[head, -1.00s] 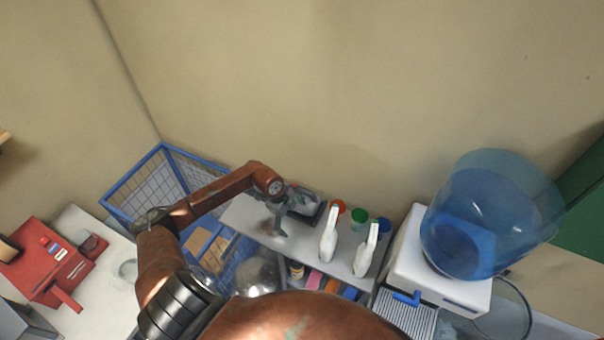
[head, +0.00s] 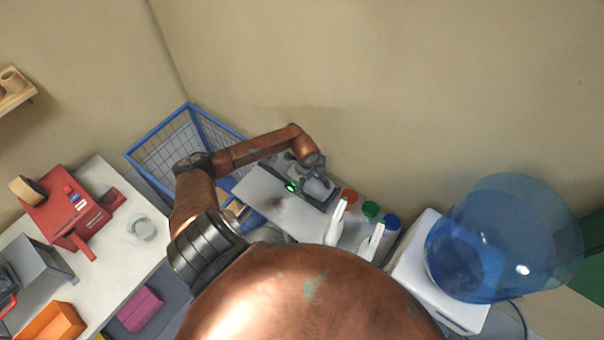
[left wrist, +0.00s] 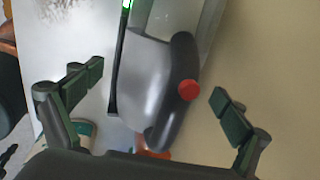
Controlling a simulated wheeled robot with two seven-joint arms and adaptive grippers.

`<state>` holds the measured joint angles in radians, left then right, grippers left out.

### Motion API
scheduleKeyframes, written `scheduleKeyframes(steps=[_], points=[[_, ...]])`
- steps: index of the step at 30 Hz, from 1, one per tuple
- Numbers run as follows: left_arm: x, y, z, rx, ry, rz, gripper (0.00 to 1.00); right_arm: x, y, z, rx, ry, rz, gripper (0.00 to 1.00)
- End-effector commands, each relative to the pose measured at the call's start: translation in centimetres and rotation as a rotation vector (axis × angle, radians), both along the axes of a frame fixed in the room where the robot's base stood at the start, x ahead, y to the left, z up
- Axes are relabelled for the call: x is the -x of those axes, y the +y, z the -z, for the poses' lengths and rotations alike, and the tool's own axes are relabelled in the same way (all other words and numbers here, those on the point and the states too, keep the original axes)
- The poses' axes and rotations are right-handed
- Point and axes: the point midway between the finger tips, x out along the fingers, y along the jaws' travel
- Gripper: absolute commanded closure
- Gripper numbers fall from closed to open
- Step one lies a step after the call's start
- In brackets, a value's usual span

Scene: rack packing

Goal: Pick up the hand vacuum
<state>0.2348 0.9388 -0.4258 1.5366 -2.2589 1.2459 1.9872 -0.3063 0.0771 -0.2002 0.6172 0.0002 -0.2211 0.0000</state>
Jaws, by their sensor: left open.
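The hand vacuum (left wrist: 148,75), with a pale grey body, dark handle and red button, lies between the open fingers of my left gripper (left wrist: 158,88) in the left wrist view. A gap shows on each side, wider on the left, so neither finger appears to touch it. In the head view the vacuum (head: 318,188) is on the grey shelf top (head: 268,203), partly hidden beneath my left wrist. My left gripper's fingers are hard to make out there. My right gripper is not in view.
White spray bottles (head: 335,222) and jars with orange, green and blue lids (head: 371,209) stand right of the vacuum. A blue wire basket (head: 160,128) is to the left. The wall (head: 350,90) is close behind. A water dispenser (head: 500,240) stands further right.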

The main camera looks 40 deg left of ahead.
Motion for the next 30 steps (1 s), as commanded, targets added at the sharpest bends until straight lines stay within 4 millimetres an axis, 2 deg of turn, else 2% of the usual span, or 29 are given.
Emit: scheduleKeyframes(steps=[6, 13, 30], points=[[-0.3, 0.1, 1.9, 0.002, 0.000, -0.003, 0.06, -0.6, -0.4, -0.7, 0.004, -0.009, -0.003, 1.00], [-0.3, 0.1, 2.0, 0.000, 0.000, -0.002, 0.06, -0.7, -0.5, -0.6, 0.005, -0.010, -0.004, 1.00], [-0.3, 0.1, 2.0, 0.000, 0.000, -0.002, 0.46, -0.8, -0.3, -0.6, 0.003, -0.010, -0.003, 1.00]])
